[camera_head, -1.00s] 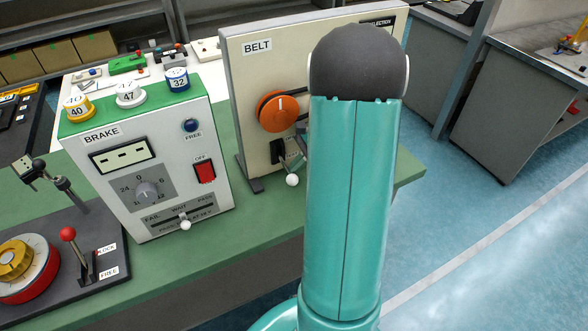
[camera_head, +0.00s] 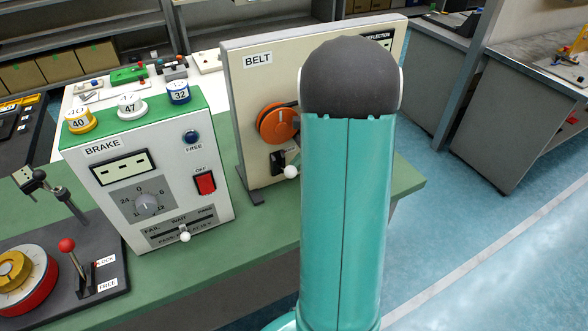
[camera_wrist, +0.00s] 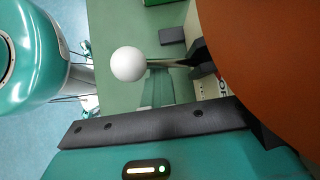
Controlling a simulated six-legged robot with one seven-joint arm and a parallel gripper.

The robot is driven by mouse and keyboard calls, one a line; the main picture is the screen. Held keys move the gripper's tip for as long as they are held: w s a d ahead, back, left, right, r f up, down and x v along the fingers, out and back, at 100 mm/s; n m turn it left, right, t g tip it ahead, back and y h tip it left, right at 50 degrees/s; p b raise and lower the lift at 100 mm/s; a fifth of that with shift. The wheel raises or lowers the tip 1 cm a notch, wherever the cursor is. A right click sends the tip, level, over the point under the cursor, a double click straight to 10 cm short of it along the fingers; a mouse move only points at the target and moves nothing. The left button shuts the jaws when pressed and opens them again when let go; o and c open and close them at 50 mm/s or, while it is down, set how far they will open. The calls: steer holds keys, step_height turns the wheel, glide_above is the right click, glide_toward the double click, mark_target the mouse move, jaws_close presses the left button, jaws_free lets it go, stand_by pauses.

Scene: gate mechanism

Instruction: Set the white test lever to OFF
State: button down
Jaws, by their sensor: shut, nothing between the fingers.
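A white-balled lever (camera_head: 291,172) sticks out from a dark slot low on the BELT panel (camera_head: 240,100). In the wrist view its white ball (camera_wrist: 128,64) is at the upper left, and its rod runs right to a dark mount. No ON or OFF marking is readable at this lever. My gripper's teal fingers (camera_wrist: 160,82) are shut and empty, right at the lever rod; I cannot tell whether they touch it. In the head view my teal arm hides the gripper.
An orange dial (camera_head: 277,123) sits just above the lever and fills the right of the wrist view (camera_wrist: 265,60). The BRAKE box (camera_head: 120,190) stands left, with a red OFF switch (camera_head: 205,183) and a white-knobbed slider (camera_head: 185,237). A red-balled lever (camera_head: 67,245) is further left.

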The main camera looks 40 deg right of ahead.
steer(key=shift+w+r, duration=0.3)
steer(key=shift+r, duration=0.1)
steer(key=v, duration=0.7)
steer(key=shift+s+d, duration=0.15)
steer(key=shift+s, duration=0.15)
steer(key=shift+s+f, duration=0.15)
stand_by(0.5)
